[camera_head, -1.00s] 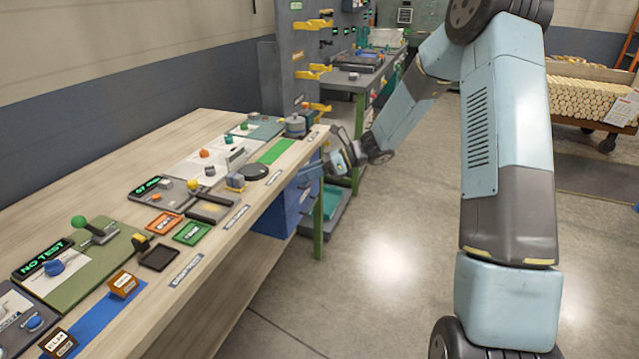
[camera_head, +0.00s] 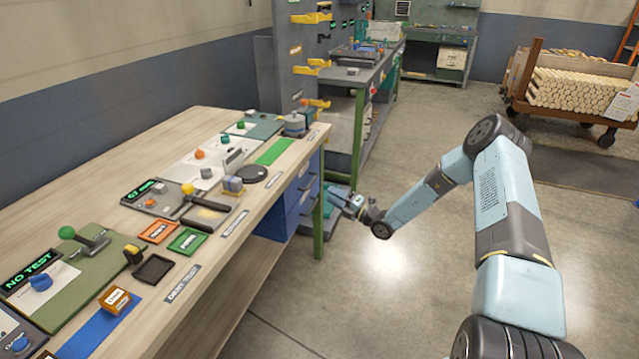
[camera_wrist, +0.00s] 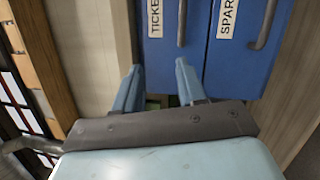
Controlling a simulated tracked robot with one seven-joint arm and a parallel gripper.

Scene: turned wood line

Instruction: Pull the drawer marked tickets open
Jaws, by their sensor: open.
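The drawer marked tickets (camera_wrist: 158,50) is a blue front with a white label reading "TICKE", cut off by the top edge of the wrist view. Its grey bar handle (camera_wrist: 182,22) stands beside the label. In the head view it appears to be the upper front of the blue drawer unit (camera_head: 302,190) under the bench's far end, and it looks shut. My gripper (camera_wrist: 158,82) is open and empty, its two blue fingers pointing towards the drawer fronts, apart from the handle. In the head view my gripper (camera_head: 347,203) is right of the unit.
A second blue drawer (camera_wrist: 228,60) marked "SPAR" with its own bar handle (camera_wrist: 265,25) lies beside the tickets drawer. A green bench leg (camera_head: 319,215) stands by the unit. The wooden bench top (camera_head: 225,240) holds trays and controls. The floor (camera_head: 400,265) to the right is clear.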

